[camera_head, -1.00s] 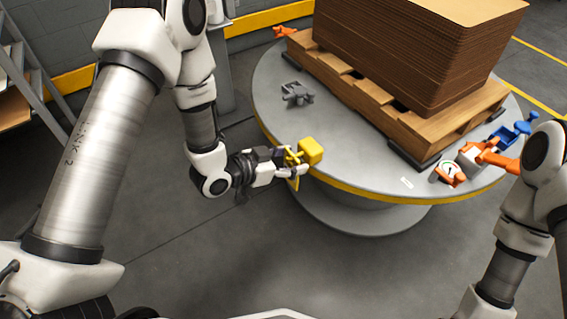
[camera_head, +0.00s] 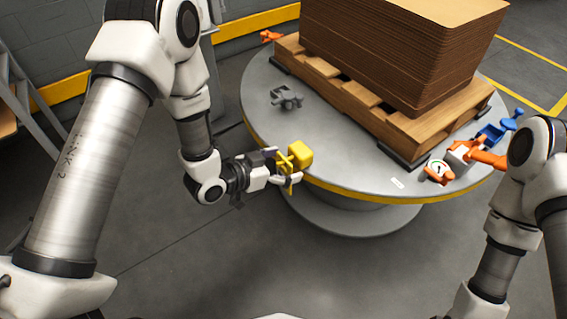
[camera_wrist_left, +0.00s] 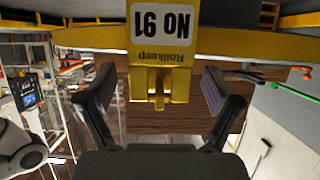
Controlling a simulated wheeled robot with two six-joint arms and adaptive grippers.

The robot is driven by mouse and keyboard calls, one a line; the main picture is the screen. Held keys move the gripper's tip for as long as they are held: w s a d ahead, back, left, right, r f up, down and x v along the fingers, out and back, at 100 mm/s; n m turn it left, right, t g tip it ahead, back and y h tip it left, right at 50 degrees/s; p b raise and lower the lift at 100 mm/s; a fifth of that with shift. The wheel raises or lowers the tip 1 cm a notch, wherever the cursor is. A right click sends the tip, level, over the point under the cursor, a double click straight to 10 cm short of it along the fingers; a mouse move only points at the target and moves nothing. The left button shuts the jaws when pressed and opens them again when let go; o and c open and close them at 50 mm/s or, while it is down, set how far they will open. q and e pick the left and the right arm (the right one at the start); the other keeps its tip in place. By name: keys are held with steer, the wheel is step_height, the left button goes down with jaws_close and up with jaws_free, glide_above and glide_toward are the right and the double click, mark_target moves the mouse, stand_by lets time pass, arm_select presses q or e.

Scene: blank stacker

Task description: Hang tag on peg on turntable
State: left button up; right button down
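A yellow block (camera_head: 299,153) sits at the near edge of the turntable (camera_head: 350,155). A slim yellow piece, apparently the tag (camera_head: 284,163), stands on the gripper side of it. In the left wrist view the tag (camera_wrist_left: 160,56) carries a white label and the upside-down word "Rollkeep", with a yellow tab and rib below. My left gripper (camera_head: 284,166) is open around the tag. In the wrist view its dark fingers (camera_wrist_left: 162,95) stand apart on both sides with clear gaps. The peg is not clearly visible; I cannot tell whether the tag sits on it.
A stack of brown sheets (camera_head: 410,45) on a wooden pallet (camera_head: 400,125) fills the turntable's back. A grey fixture (camera_head: 286,98) stands at the left. The near-left turntable surface is clear.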

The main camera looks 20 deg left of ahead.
arm_select(q)
steer(key=v, duration=1.2)
